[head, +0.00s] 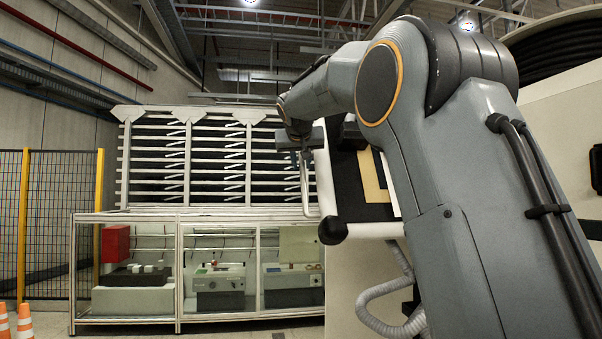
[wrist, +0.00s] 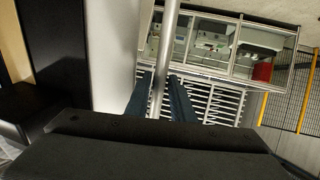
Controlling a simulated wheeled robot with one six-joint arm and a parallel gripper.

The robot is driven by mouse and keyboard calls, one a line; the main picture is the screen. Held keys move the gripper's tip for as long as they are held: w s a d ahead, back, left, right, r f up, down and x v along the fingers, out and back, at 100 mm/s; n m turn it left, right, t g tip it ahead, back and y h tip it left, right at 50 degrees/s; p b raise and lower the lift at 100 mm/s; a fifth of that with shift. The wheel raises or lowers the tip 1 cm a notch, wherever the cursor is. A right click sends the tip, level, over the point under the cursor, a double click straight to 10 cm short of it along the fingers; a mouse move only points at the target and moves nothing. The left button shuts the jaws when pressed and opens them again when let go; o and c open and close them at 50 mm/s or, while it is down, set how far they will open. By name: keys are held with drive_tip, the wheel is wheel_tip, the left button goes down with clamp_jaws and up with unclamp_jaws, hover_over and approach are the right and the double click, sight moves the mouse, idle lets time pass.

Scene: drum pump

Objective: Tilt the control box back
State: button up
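The control box (head: 352,185) is a white panel with black edge parts and a round black corner. It stands in the middle of the head view, partly behind my arm. A slim metal handle bar (head: 306,185) runs down its left side. My gripper (head: 305,140) is at the upper part of this bar. In the wrist view, the bar (wrist: 163,60) runs between the two dark fingers of my gripper (wrist: 161,85), one on each side. I cannot tell whether the fingers press on it. The box's tilt is hard to judge.
A glass-fronted cabinet (head: 180,270) with equipment stands behind, below a slatted rack (head: 215,160). A mesh fence with yellow posts (head: 99,230) and orange cones (head: 24,322) are at the left. A grey corrugated hose (head: 375,293) hangs below the box.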

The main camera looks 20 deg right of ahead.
drive_tip(key=shift+v, duration=1.45)
